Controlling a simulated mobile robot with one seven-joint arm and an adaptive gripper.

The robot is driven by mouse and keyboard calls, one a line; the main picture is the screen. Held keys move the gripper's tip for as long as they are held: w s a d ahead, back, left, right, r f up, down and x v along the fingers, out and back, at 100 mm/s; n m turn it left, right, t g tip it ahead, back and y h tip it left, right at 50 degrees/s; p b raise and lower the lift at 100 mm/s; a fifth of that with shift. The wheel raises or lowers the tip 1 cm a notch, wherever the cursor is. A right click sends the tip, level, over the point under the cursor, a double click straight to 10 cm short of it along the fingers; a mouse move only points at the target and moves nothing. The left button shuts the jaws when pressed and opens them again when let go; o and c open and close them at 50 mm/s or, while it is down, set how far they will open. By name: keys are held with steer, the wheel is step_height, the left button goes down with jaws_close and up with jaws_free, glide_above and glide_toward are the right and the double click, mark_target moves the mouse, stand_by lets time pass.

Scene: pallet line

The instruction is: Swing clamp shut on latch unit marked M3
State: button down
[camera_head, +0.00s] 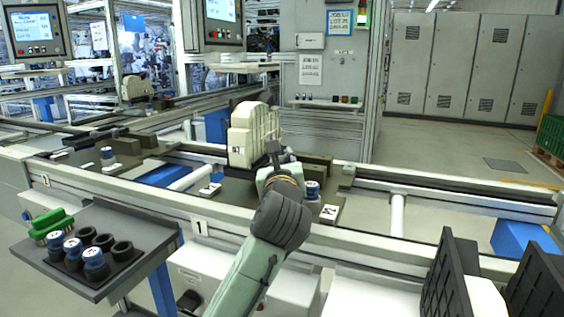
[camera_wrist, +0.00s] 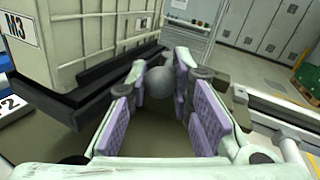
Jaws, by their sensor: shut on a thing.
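The latch unit marked M3 (camera_wrist: 95,40) is a beige, ribbed block on a dark base at the upper left of the wrist view. In the head view the beige unit (camera_head: 255,130) stands on the line, its small label too small to read surely. My gripper (camera_wrist: 160,78) is shut on a grey ball knob (camera_wrist: 161,84), with purple pads on either side of it. The knob is beside the unit's right side. In the head view my gripper (camera_head: 274,152) is in front of the unit's right side, and the knob and clamp arm are mostly hidden.
A blue-topped cylinder (camera_head: 312,190) and a white marked plate (camera_head: 330,213) are right of my wrist. A grey side tray (camera_head: 120,240) at left holds cylinders and a green block (camera_head: 50,222). Dark upright crates (camera_head: 447,280) stand at lower right. Rails run along the line.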

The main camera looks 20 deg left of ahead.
steer(key=shift+w+d+n+g+y, duration=0.2)
steer(key=shift+d+n+g+y, duration=0.2)
steer(key=shift+d+n+y, duration=0.3)
steer(key=shift+w+d+n+g+y, duration=0.1)
steer(key=shift+d+n+g+y, duration=0.15)
steer(key=shift+n+g+y, duration=0.7)
steer(key=shift+m+t+y, duration=0.25)
steer(key=shift+t, duration=0.1)
steer(key=c, duration=1.7)
jaws_free()
steer(key=v, duration=1.2)
